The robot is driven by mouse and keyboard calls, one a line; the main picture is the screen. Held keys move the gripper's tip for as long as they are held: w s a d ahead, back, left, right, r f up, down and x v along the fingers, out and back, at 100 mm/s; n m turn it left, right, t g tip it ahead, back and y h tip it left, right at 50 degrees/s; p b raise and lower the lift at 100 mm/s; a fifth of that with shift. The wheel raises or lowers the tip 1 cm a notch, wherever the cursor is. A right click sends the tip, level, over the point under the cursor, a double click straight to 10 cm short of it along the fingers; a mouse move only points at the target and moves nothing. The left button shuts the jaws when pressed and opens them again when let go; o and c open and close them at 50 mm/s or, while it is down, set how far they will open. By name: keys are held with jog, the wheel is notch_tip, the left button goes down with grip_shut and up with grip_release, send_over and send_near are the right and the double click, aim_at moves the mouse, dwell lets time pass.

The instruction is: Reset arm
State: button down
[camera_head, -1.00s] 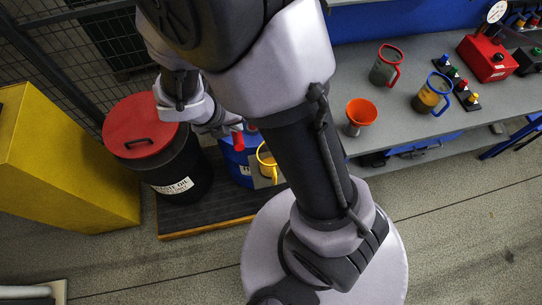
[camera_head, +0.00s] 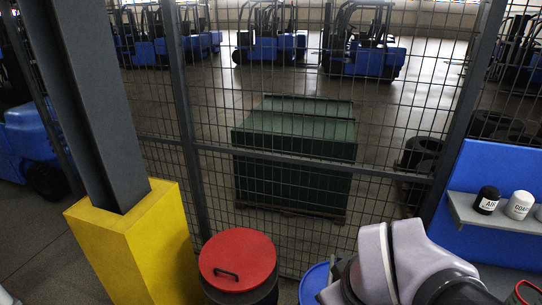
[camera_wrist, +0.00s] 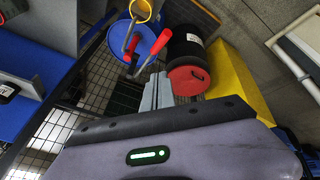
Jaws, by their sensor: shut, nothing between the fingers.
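My gripper (camera_wrist: 157,82) shows in the wrist view as two grey fingers side by side, closed with nothing held. It points toward the drums, with a black drum (camera_wrist: 184,45) with a red lid (camera_wrist: 187,80) to its right. Beyond the fingertips is a blue drum (camera_wrist: 118,52) with red-handled items and a yellow-handled jug (camera_wrist: 140,12) at its top. In the head view my arm fills the lower right, and the gripper cannot be made out there.
The head view shows the red lid (camera_head: 238,259), a yellow post base (camera_head: 138,245), and part of the blue drum (camera_head: 313,284) partly behind my arm. A wire fence stands behind, with a green crate (camera_head: 295,160) beyond it. A shelf (camera_head: 500,215) holds small containers at right.

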notch_tip(320, 180, up, 6)
jog(key=s+a+m+t+y, duration=0.2)
jog(key=s+a+m, duration=0.1)
jog(key=m, duration=0.5)
notch_tip(320, 180, down, 26)
jog(key=s+m+g+b, duration=0.1)
jog(key=s+b, duration=0.1)
jog(key=b, duration=2.1)
jog(key=shift+s+f, duration=0.15)
jog(key=shift+s, duration=0.15)
